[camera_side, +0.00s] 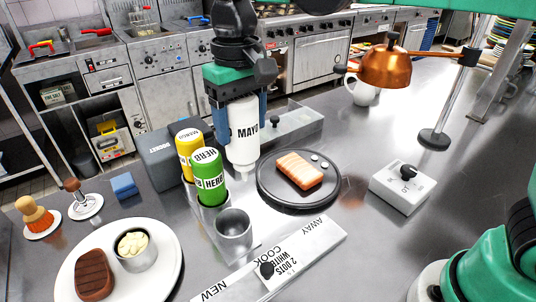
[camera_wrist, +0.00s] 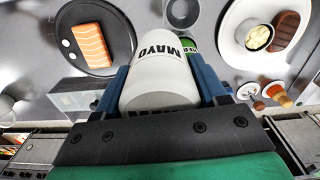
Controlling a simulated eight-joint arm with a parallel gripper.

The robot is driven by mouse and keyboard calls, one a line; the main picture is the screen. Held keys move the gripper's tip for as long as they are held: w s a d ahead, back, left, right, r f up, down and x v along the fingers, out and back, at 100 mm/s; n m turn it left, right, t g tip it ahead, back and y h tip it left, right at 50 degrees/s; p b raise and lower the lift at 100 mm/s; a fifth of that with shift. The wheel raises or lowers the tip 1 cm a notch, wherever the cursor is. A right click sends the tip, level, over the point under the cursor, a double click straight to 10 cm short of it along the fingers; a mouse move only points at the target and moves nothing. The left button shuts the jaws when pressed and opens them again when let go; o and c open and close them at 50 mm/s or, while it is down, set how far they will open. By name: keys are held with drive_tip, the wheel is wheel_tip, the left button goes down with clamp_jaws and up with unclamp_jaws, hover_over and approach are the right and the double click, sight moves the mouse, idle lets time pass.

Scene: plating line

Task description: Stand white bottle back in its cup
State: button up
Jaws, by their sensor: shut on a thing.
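The white bottle (camera_side: 243,132), labelled MAYO, hangs nozzle down in my gripper (camera_side: 240,125) in the side view. My gripper is shut on it, with a blue finger on either side. In the wrist view the white bottle (camera_wrist: 160,65) fills the middle between the fingers. An empty metal cup (camera_side: 234,232) stands at the front of a metal rack, below the bottle and nearer the side camera.
A green HERB bottle (camera_side: 208,178) and a yellow bottle (camera_side: 188,150) stand in the rack, close left of the white bottle. A dark plate (camera_side: 268,198) with salmon lies to the right. A white plate (camera_side: 72,275) with steak is front left. A heat lamp (camera_side: 386,68) overhangs the right.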

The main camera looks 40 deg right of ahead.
drive_tip(key=s+a+f+n, duration=0.1)
drive_tip(key=s+a+f, duration=0.1)
drive_tip(key=a+f, duration=0.2)
drive_tip(key=shift+f, duration=0.15)
idle(0.4)
drive_tip(key=shift+f, duration=0.25)
idle(0.5)
drive_tip(key=shift+f, duration=1)
drive_tip(key=shift+f, duration=0.15)
drive_tip(key=shift+f, duration=0.85)
drive_tip(key=shift+f, duration=0.15)
drive_tip(key=shift+f, duration=0.65)
